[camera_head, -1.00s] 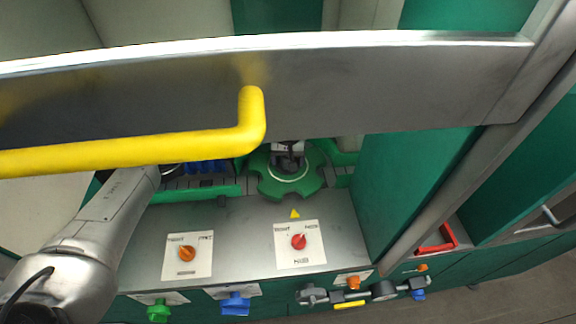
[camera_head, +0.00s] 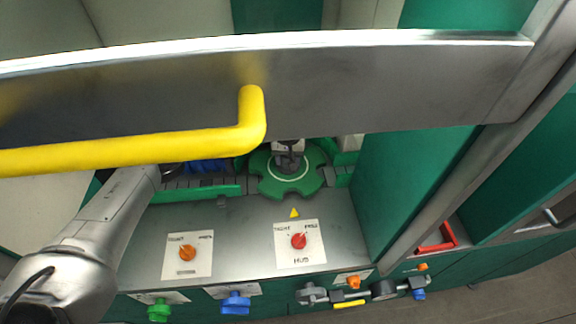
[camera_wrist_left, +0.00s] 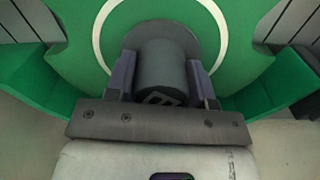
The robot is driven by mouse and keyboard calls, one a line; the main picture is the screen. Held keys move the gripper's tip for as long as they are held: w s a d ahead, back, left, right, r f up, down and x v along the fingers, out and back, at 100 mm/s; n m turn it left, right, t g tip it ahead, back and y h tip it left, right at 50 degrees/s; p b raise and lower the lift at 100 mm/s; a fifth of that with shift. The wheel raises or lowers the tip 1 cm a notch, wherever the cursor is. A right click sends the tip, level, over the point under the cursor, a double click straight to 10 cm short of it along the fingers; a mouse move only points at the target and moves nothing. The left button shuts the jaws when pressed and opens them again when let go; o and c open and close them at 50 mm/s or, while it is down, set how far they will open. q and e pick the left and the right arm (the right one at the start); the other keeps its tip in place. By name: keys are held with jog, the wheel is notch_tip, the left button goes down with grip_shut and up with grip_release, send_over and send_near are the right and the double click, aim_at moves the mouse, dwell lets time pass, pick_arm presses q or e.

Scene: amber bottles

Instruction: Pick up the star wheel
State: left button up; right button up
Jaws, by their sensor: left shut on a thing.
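The star wheel (camera_head: 275,187) is a green notched disc with a white ring, lying flat behind the steel front panel. It also fills the upper part of the left wrist view (camera_wrist_left: 75,30). A dark grey round hub (camera_wrist_left: 162,70) stands up at its middle. My left gripper (camera_head: 289,160) is over the wheel's centre; in the left wrist view its fingers (camera_wrist_left: 164,85) are shut on the hub, one on each side. The door's edge and yellow handle hide part of my left arm. My right gripper is not in view.
A steel door frame with a yellow handle (camera_head: 130,152) crosses above the wheel. Green guide rails (camera_head: 205,191) flank the wheel. The steel panel (camera_head: 245,235) in front carries an orange knob (camera_head: 187,252) and a red knob (camera_head: 299,241). A green wall (camera_head: 410,190) stands at the right.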

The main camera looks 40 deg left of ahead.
pick_arm(q)
jog(key=shift+r, duration=0.2)
notch_tip(320, 180, up, 10)
jog(key=shift+f+b, duration=0.1)
jog(key=shift+b, duration=0.4)
jog(key=shift+s, duration=0.1)
jog(key=s+d+r+m, duration=0.2)
jog(key=s+d+m, duration=0.3)
jog(key=d, duration=0.3)
jog(key=shift+s+d, duration=0.4)
jog(key=shift+s, duration=0.5)
jog(key=s+d+r+m, duration=0.2)
jog(key=s+d, duration=0.1)
jog(key=s+d+r+m, duration=0.1)
jog(key=d, duration=0.1)
jog(key=shift+s+r, duration=0.2)
jog(key=shift+s, duration=0.1)
jog(key=s+d+r+m, duration=0.2)
jog(key=s+d+r, duration=0.1)
jog(key=r, duration=0.2)
jog(key=shift+s+d, duration=0.3)
jog(key=shift+s, duration=0.1)
jog(key=shift+m, duration=0.3)
jog(key=r, duration=0.5)
jog(key=shift+w+d+r, duration=0.2)
jog(key=shift+d+r, duration=0.1)
